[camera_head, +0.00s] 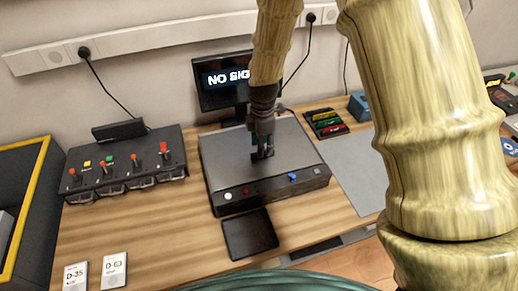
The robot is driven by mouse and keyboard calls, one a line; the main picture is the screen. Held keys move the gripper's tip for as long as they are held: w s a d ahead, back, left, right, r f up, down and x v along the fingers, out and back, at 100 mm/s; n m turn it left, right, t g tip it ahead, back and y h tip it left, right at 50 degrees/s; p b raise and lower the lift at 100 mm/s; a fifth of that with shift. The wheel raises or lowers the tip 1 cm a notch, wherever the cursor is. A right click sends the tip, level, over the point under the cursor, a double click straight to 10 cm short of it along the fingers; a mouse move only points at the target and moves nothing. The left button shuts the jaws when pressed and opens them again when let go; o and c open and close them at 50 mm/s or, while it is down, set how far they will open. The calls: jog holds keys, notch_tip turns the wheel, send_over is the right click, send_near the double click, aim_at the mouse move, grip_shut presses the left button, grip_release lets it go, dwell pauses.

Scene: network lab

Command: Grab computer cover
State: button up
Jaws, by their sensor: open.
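The computer (226,203) is a flat dark box on the wooden bench, with a white button, a red button and a blue item on its front. Its grey top cover (295,150) lies flat on it. My gripper (262,156) points down over the middle of the cover, with fingertips at or just above its surface; I cannot tell if they touch it. My gripper is open, and nothing shows held in it. My arm hides part of the monitor and the bench on the right.
A monitor (222,80) stands behind the computer. A switch panel (125,168) sits to the left, a dark pad (249,234) in front, and a grey mat (352,168) to the right. Cards (114,270) lie front left. A tray of coloured items (325,122) is behind right.

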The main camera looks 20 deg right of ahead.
jog(key=shift+w+d+f+p, duration=0.15)
jog(key=shift+f+p, duration=0.75)
jog(key=shift+f, duration=1.4)
jog(key=shift+c, duration=0.5)
grip_shut()
